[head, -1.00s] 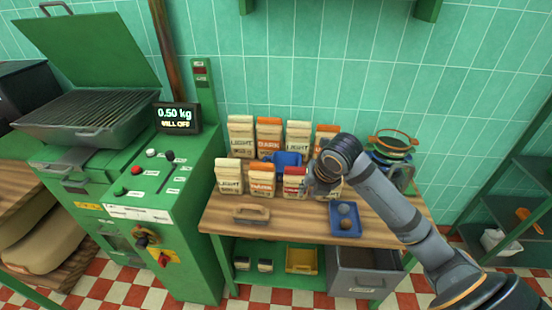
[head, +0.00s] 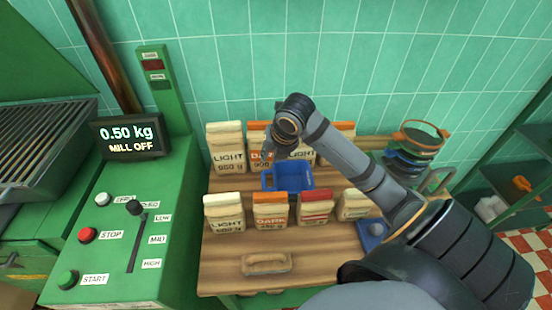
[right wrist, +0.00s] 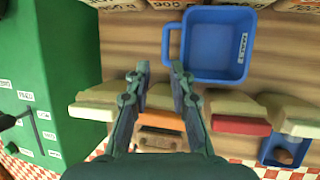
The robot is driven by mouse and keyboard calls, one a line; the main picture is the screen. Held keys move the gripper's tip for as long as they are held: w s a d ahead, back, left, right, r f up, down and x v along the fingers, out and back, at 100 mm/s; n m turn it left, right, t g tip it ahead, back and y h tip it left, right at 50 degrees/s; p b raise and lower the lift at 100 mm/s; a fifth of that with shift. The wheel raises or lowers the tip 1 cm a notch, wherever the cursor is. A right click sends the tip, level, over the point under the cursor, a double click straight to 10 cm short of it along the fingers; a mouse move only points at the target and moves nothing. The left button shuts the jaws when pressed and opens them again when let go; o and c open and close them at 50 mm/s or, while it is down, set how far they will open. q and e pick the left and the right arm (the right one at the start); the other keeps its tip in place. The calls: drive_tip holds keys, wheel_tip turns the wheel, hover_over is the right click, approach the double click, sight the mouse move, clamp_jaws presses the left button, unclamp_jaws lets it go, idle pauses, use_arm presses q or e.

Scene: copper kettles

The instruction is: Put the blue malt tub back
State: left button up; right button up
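The blue malt tub (head: 289,182) stands upright on the wooden bench (head: 335,245), between the back and front rows of malt bags. In the right wrist view the tub (right wrist: 215,45) looks empty, with a small label on its right wall and a handle (right wrist: 168,46) on its left side. My right gripper (head: 271,152) is at the tub's left end, in front of the back row. In the right wrist view its two fingers (right wrist: 158,68) are apart with nothing between them, just short of the handle. My left gripper is not in view.
Light and dark malt bags (head: 226,148) stand behind the tub, and more bags (head: 270,210) stand in front. The green mill (head: 105,250) is to the left, its display reading 0.50 kg, MILL OFF. A small blue tray (head: 372,232) and stacked sieves (head: 418,143) are at the right.

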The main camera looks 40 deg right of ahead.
drive_tip(key=b, duration=0.6)
approach(264, 179)
drive_tip(key=shift+s+a+r, duration=0.15)
drive_tip(key=shift+s+r, duration=0.15)
drive_tip(key=shift+s, duration=0.05)
drive_tip(key=shift+f, duration=0.2)
drive_tip(key=x, duration=0.4)
drive_tip(key=shift+w+f, duration=0.25)
drive_tip(key=shift+d+x, duration=0.2)
drive_tip(key=shift+x, duration=2.5)
drive_tip(key=shift+w+r, duration=0.1)
drive_tip(key=shift+r, duration=0.05)
clamp_jaws()
